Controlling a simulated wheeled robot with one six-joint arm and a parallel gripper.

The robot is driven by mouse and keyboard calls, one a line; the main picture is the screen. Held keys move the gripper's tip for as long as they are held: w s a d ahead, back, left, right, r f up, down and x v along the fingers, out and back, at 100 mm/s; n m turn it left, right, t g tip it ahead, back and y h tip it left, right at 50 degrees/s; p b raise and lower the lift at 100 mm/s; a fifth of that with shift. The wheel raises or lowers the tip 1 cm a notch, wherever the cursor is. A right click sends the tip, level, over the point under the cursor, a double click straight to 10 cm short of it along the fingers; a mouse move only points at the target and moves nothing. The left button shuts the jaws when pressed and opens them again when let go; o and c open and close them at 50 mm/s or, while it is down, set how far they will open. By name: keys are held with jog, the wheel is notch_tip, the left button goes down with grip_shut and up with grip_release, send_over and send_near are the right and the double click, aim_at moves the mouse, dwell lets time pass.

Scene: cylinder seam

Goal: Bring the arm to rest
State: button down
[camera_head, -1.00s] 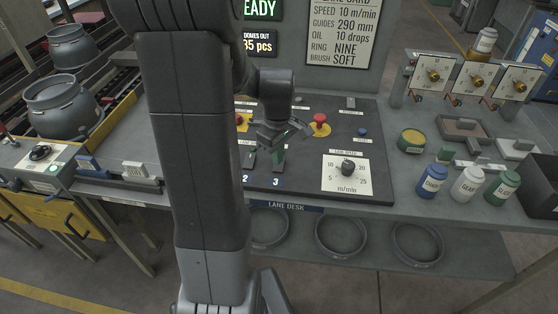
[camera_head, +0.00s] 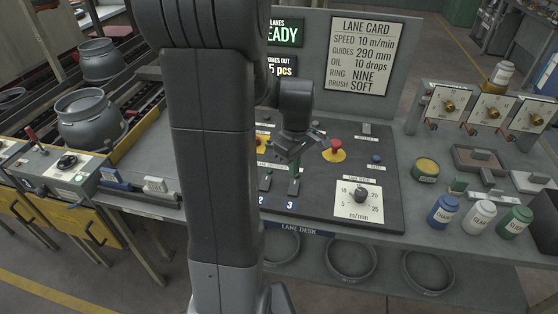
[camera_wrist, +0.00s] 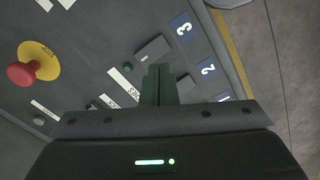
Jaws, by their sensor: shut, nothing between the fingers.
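My arm stands upright in front of the lane desk in the head view. My gripper (camera_head: 296,166) hangs above the desk's dark control panel (camera_head: 330,205), near the switches marked 2 and 3. In the wrist view its green fingers (camera_wrist: 158,84) are together with nothing between them. A dark switch block (camera_wrist: 152,50) lies just beyond the fingertips in that view. I cannot tell whether they touch it. The red stop button (camera_head: 335,145) on its yellow base is to the right of my gripper; it also shows in the wrist view (camera_wrist: 22,75).
A speed knob (camera_head: 361,194) sits right of the gripper. Blue, white and green bottles (camera_head: 478,217) stand on the desk's right. Gauges (camera_head: 487,107) stand behind them. The lane card (camera_head: 365,55) board rises at the back. Grey pots (camera_head: 88,120) stand at the left.

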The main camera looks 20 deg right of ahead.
aim_at(293, 191)
jog(key=shift+f+b, duration=2.75)
jog(key=shift+f, duration=0.8)
jog(key=shift+r, duration=0.1)
